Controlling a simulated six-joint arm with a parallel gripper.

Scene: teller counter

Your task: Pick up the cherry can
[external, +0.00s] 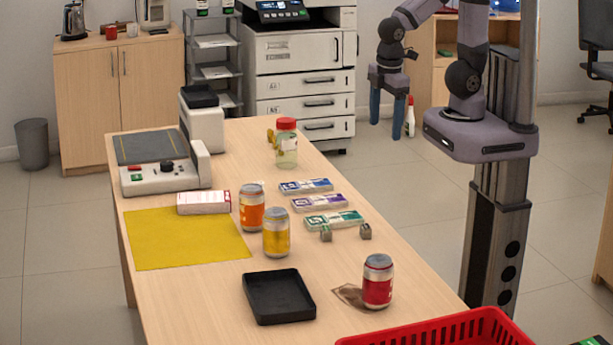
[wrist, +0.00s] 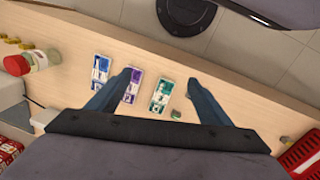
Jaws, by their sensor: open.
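The cherry can, a red can with a silver top (external: 377,282), stands upright on the counter's near right part in the external view, beside a flat brown patch (external: 350,296). I do not see it in the wrist view. My gripper (external: 388,108) has two blue fingers pointing down, apart and empty. It hangs high beyond the counter's right side in the external view, well away from the can. In the wrist view my gripper (wrist: 163,82) shows its spread fingers over the coloured packs, with nothing between them.
An orange can (external: 251,208) and a yellow can (external: 276,238) stand further left. A black tray (external: 279,318) lies left of the cherry can, and a red basket (external: 450,336) is in front. Two small grey blocks, several packs and a red-lidded jar (external: 286,150) stand further back.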

